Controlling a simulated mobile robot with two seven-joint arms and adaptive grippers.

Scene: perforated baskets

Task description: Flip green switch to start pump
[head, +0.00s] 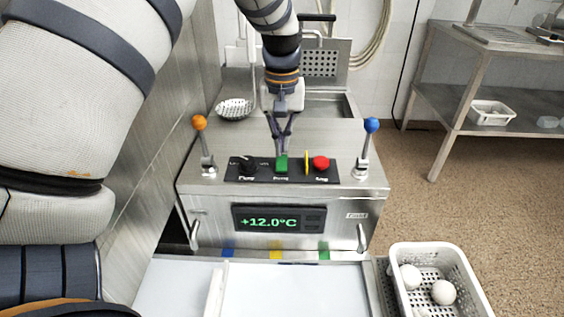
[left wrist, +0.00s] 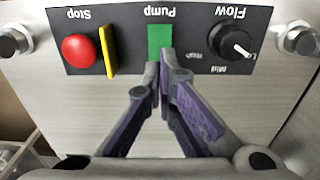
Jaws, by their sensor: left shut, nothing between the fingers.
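My left gripper (head: 282,152) is shut and empty, pointing down right behind the switch in the head view. In the left wrist view the closed fingertips (left wrist: 164,62) are at the lower edge of the green switch (left wrist: 160,42); I cannot tell whether they touch it. My right gripper is not in view.
A black flow knob (head: 244,163) is left of the switch. A yellow guard (head: 306,162) and red stop button (head: 321,163) are right of it. Levers with an orange ball (head: 199,122) and a blue ball (head: 372,125) flank the panel. A white basket (head: 443,250) holds white balls.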

